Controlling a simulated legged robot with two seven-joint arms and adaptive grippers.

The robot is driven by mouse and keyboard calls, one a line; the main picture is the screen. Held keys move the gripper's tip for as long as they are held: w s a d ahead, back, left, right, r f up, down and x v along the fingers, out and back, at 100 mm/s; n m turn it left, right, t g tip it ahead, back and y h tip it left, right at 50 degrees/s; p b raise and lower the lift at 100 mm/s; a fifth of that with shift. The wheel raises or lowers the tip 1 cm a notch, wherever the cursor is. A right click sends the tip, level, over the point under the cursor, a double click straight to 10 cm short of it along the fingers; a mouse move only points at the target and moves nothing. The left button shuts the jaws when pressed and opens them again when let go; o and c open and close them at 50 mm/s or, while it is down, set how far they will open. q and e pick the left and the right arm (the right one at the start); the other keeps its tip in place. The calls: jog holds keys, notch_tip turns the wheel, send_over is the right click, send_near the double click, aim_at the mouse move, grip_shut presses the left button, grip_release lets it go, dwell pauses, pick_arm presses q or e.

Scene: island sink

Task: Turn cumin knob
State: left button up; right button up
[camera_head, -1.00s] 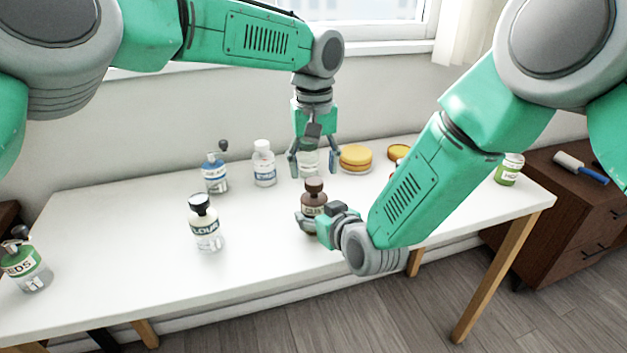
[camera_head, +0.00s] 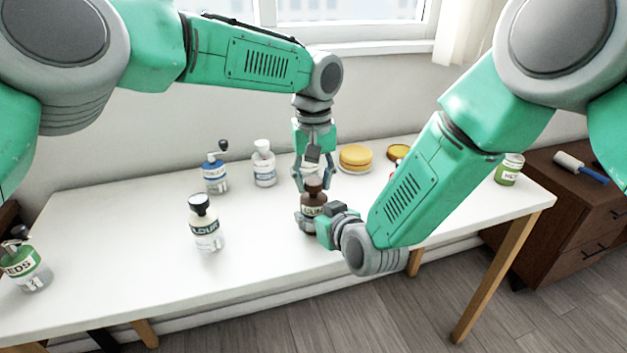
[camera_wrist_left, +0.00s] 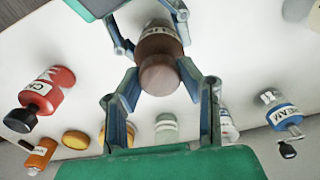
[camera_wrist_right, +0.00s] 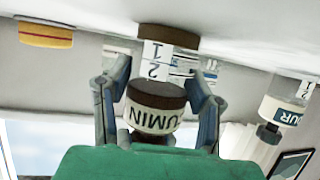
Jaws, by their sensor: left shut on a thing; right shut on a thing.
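The cumin jar (camera_head: 309,208) stands upright near the front middle of the white table, with a brown knob (camera_head: 314,183) on top. The label reading CUMIN shows upside down in the right wrist view (camera_wrist_right: 152,117). My left gripper (camera_head: 313,187) points straight down from above, its fingers shut around the knob. In the left wrist view the brown knob (camera_wrist_left: 159,75) sits between the fingers. My right gripper (camera_head: 309,222) comes in low from the right and is shut on the jar's body, partly hiding it.
A flour jar (camera_head: 204,223) stands to the left. Yellow round items (camera_head: 355,156) lie at the back. A green-labelled jar (camera_head: 26,267) is at far left, another (camera_head: 508,170) at far right.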

pick_arm(q)
jog(key=shift+m, duration=0.3)
jog(key=m, duration=0.3)
jog(key=shift+m, duration=0.3)
jog(key=m, duration=0.3)
jog(key=shift+m, duration=0.3)
jog(key=m, duration=0.4)
jog(key=shift+a, duration=0.1)
jog(key=shift+w+a+m, duration=0.1)
jog(key=shift+m, duration=1.8)
jog(key=o, duration=1.2)
jog(key=shift+c, duration=0.2)
